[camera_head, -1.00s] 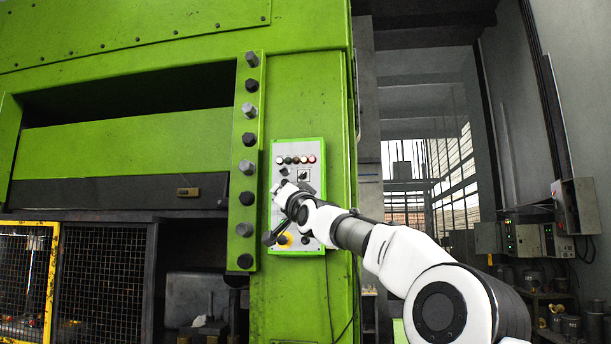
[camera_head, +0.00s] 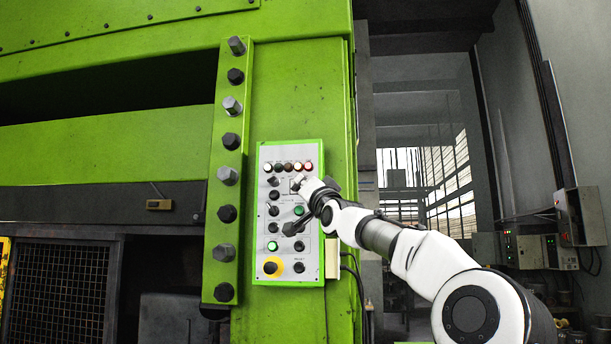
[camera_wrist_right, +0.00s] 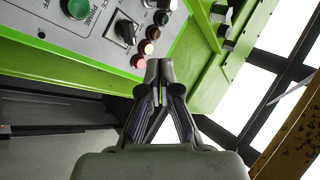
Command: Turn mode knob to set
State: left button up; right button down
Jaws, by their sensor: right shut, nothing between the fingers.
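The control panel (camera_head: 265,225), light grey with a green border, is on the green press and holds several knobs and buttons. A black selector knob (camera_wrist_right: 125,32) on a pale square plate shows in the right wrist view; I cannot read whether it is the mode knob. My right gripper (camera_head: 298,182) is at the upper part of the panel and covers part of that area in the head view. In the right wrist view its fingertips (camera_wrist_right: 160,67) are together and empty, to the lower right of the knob and apart from it in the picture. My left gripper is not in view.
A row of indicator lamps (camera_head: 285,166) runs along the panel's top, close to the fingertips. A yellow-ringed button (camera_head: 272,266) is at the panel's bottom. A column of large bolts (camera_head: 228,176) stands out left of the panel. Open floor space lies to the right.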

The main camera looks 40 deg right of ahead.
pick_arm(q)
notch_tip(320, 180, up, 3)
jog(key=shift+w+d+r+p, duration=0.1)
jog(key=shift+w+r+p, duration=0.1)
jog(key=shift+p, duration=0.8)
pick_arm(e)
jog(key=w+d, duration=0.4)
jog(key=d, duration=0.1)
jog(key=shift+w+d+f, duration=0.15)
jog(key=shift+w+f, duration=0.15)
jog(key=shift+w, duration=0.05)
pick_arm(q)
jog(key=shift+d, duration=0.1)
pick_arm(e)
jog(key=shift+s+d, duration=0.1)
jog(key=shift+d, duration=0.1)
jog(key=shift+a+r, duration=0.15)
jog(key=shift+a, duration=0.15)
pick_arm(q)
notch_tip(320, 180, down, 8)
jog(key=b, duration=0.7)
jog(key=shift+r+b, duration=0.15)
jog(key=shift+b, duration=0.25)
pick_arm(e)
jog(key=s+a, duration=0.5)
jog(key=a, duration=0.1)
jog(key=shift+a, duration=0.2)
